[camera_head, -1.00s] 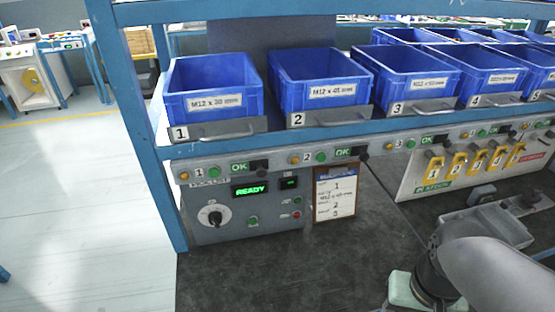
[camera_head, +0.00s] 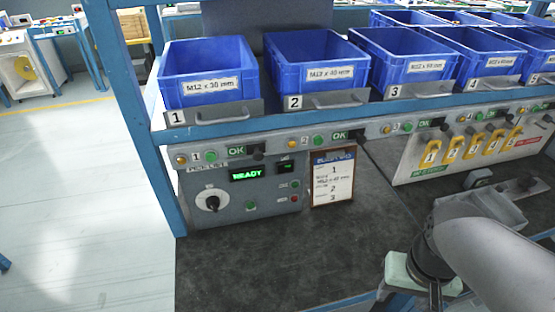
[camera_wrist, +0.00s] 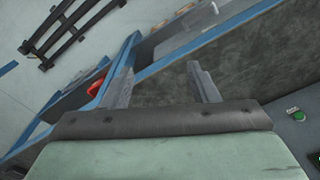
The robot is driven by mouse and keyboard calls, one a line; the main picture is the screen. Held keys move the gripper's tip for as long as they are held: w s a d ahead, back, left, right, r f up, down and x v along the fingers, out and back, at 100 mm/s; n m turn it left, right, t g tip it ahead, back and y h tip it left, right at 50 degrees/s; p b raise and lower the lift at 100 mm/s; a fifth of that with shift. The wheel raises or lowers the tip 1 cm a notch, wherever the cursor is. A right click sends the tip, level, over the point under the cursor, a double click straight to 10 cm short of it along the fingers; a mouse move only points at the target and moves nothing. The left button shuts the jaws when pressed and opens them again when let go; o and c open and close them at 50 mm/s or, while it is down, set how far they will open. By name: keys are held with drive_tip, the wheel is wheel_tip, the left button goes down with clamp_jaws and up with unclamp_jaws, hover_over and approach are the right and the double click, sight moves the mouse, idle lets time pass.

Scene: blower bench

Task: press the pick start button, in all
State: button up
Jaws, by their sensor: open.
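The grey control box (camera_head: 225,218) under the shelf has a green lit READY display (camera_head: 246,174), a round dial knob (camera_head: 212,200), a green button (camera_head: 251,206) at lower middle, a small green button (camera_head: 296,184) and a red button (camera_head: 294,198) at right. Their small labels are too blurred to read, so I cannot tell which is pick start. My gripper (camera_wrist: 162,85) is open and empty in the wrist view, its two fingers apart. In the head view its pale green body shows to the right of the box, well apart from it; its fingertips are not clear there.
Blue bins (camera_head: 211,92) stand on the shelf above, with small buttons and OK displays along its rail (camera_head: 270,146). A framed card (camera_head: 332,178) stands beside the box. Yellow numbered parts (camera_head: 454,148) hang at right. The dark bench top (camera_head: 270,260) before the box is clear.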

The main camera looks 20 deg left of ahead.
clamp_jaws()
idle(1.5)
